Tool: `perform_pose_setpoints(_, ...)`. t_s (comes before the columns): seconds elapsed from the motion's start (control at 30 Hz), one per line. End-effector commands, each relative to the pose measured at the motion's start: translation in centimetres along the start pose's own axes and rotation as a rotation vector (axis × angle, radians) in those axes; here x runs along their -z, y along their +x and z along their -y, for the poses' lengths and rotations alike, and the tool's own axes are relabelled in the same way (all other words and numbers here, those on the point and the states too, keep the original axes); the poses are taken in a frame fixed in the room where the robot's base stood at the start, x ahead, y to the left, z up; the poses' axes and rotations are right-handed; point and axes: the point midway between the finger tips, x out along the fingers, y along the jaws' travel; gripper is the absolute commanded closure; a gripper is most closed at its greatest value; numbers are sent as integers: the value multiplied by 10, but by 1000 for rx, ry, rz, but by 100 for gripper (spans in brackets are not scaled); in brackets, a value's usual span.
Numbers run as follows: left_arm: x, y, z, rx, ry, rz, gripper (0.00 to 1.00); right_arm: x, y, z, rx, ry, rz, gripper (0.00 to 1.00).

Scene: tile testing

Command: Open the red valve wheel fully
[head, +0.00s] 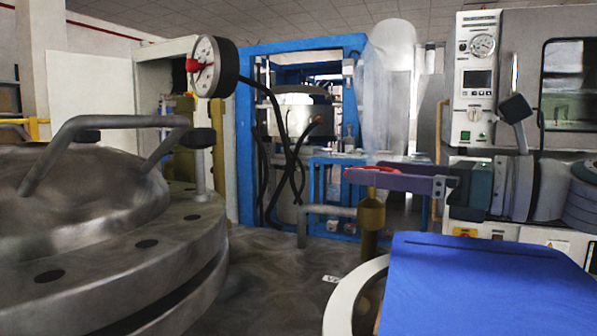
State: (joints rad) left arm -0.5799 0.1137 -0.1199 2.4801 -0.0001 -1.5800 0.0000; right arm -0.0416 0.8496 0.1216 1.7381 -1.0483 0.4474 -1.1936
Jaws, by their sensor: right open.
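The red valve wheel (357,176) is seen nearly edge-on in the head view, right of centre. It sits on top of an upright brass valve body (371,218), joined to a grey pipe on its left. My right gripper (377,179) reaches in from the right, with its purple fingers level with the wheel. The fingers overlap the wheel in the picture and hide its right part. The gripper is open; I cannot tell whether a finger touches the rim. My left gripper is not in view.
A large grey metal vessel lid (75,200) with a bent handle fills the left. A pressure gauge (211,66) stands on a post behind it. The grey pipe (318,210) runs beside the valve. A blue frame (244,140) with black hoses stands behind.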

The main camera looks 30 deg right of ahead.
Motion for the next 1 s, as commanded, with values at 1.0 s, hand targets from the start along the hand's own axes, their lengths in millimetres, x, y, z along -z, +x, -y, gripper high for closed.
perform_pose_setpoints(1.0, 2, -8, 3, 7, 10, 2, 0, -1, -86, 0, -1, -3, 0, 0)
